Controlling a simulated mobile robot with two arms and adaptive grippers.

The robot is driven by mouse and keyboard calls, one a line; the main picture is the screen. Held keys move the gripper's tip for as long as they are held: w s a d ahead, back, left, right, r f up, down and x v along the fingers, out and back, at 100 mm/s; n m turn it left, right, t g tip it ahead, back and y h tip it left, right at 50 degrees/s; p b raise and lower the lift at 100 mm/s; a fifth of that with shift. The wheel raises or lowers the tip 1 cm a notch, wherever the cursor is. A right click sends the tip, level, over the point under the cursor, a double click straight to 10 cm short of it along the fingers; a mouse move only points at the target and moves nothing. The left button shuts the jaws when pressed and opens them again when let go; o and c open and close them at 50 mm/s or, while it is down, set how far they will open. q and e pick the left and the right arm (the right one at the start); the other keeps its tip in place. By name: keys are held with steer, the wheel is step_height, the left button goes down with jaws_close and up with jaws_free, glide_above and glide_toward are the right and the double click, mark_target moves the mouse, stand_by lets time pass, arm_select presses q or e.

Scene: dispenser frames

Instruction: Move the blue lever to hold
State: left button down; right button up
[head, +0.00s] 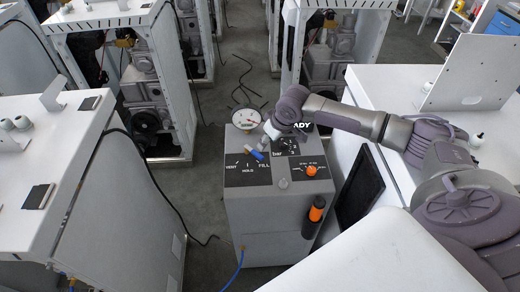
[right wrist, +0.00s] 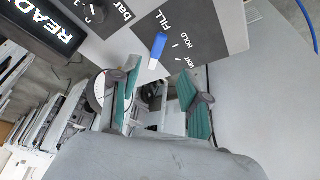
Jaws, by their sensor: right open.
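The blue lever (head: 257,155) sits on the dark panel on top of the grey dispenser box (head: 265,210). The panel is marked VENT, HOLD and FILL. The lever's blue end points toward the FILL side. In the right wrist view the blue lever (right wrist: 158,46) lies just ahead of the fingertips, with its pale stem toward the gap between them. My right gripper (right wrist: 158,72) has its green-padded fingers spread, with nothing gripped. In the head view my right gripper (head: 267,133) is beside the lever, partly hiding its base area. My left gripper is not in view.
A READY display (right wrist: 50,30) and a small black knob (right wrist: 96,12) are near the gripper. An orange knob (head: 311,170), a round gauge (head: 246,117) and an orange-black handle (head: 314,215) are on or beside the box. White cabinets (head: 50,160) stand at both sides.

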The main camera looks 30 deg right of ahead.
glide_above(259, 155)
steer(key=s, duration=0.2)
step_height(259, 155, down, 6)
steer(key=p+x, duration=0.1)
steer(key=x, duration=0.2)
steer(key=shift+d, duration=0.2)
steer(key=shift+w+f, duration=0.1)
steer(key=shift+f, duration=0.05)
steer(key=shift+w+f, duration=0.1)
steer(key=shift+f, duration=0.15)
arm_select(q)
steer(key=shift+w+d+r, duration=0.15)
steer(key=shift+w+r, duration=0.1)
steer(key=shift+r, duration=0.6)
arm_select(e)
jaws_close()
